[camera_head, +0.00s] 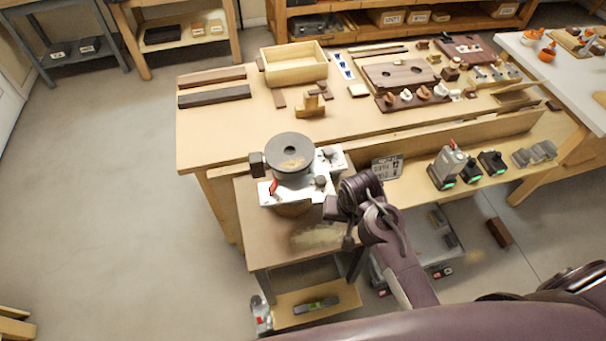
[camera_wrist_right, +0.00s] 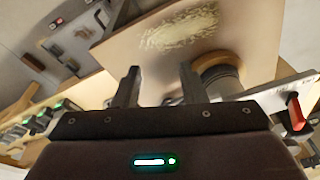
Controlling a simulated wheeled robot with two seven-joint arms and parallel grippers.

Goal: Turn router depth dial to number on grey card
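My left gripper is out of view.
A sawdust patch (camera_head: 318,236) lies on the low stand beneath my right gripper. Several tools with green lights (camera_head: 447,167) stand right of the card. An open wooden box (camera_head: 293,64) and dark wood strips (camera_head: 214,95) lie behind.

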